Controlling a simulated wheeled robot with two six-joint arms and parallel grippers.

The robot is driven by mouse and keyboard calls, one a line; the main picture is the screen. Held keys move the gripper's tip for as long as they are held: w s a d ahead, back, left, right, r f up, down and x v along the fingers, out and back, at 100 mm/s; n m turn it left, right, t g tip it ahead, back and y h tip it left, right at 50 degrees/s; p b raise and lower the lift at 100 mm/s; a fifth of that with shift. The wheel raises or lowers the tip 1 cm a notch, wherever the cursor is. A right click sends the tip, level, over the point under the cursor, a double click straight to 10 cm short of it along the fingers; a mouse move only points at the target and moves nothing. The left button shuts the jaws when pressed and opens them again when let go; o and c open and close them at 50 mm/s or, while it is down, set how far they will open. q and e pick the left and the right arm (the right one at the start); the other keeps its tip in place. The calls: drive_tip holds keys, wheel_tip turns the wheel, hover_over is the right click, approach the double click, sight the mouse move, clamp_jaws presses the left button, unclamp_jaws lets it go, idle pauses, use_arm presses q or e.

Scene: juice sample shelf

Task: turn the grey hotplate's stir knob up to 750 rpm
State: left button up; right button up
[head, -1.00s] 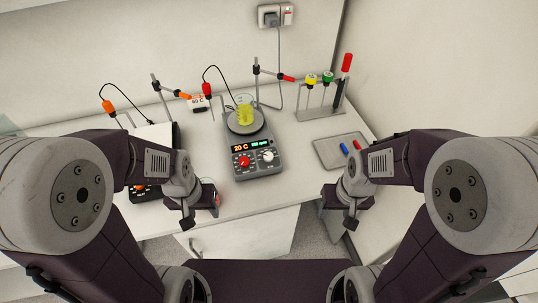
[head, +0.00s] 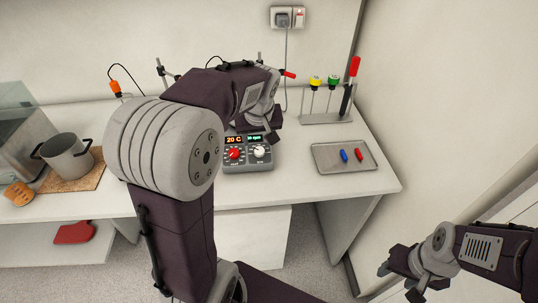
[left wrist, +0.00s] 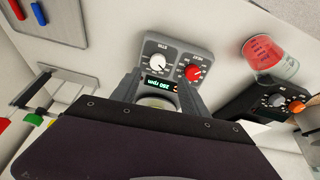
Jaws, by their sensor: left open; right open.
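The grey hotplate (head: 248,165) stands on the bench in the head view, its plate hidden behind my left arm. Its front panel has a red heat knob (head: 234,154) at left and a white stir knob (head: 259,151) at right, under a 20 C display and a green rpm display. In the left wrist view the white stir knob (left wrist: 157,62) and red knob (left wrist: 193,73) show upside down. My left gripper (left wrist: 160,82) is open above the hotplate, its fingers either side of the green display; contact with the knob cannot be told. My right gripper (head: 402,283) is open and empty at lower right.
A grey tray (head: 325,163) with a blue and a red piece lies right of the hotplate. A rack (head: 326,118) of screwdriver-like tools stands behind it. A dark device (left wrist: 265,100) and a beaker of red liquid (left wrist: 272,55) show in the left wrist view. A pot (head: 67,160) stands far left.

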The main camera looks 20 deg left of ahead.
sight(259, 151)
use_arm(q)
drive_tip(key=x, duration=0.2)
drive_tip(key=d+x, duration=0.1)
drive_tip(key=x, duration=0.2)
drive_tip(key=shift+w+f, duration=0.15)
drive_tip(key=shift+f, duration=0.3)
drive_tip(key=f, duration=0.1)
drive_tip(key=w+a+f, duration=0.1)
drive_tip(key=shift+a+f+b, duration=0.2)
drive_tip(key=shift+f+b, duration=0.1)
drive_tip(key=shift+d, duration=0.15)
use_arm(e)
drive_tip(key=shift+d+f, duration=0.3)
drive_tip(key=shift+f, duration=0.05)
use_arm(q)
drive_tip(key=shift+c, duration=0.3)
clamp_jaws()
drive_tip(key=shift+r+m, duration=0.1)
drive_tip(key=shift+m, duration=0.2)
use_arm(e)
drive_tip(key=shift+r, duration=0.2)
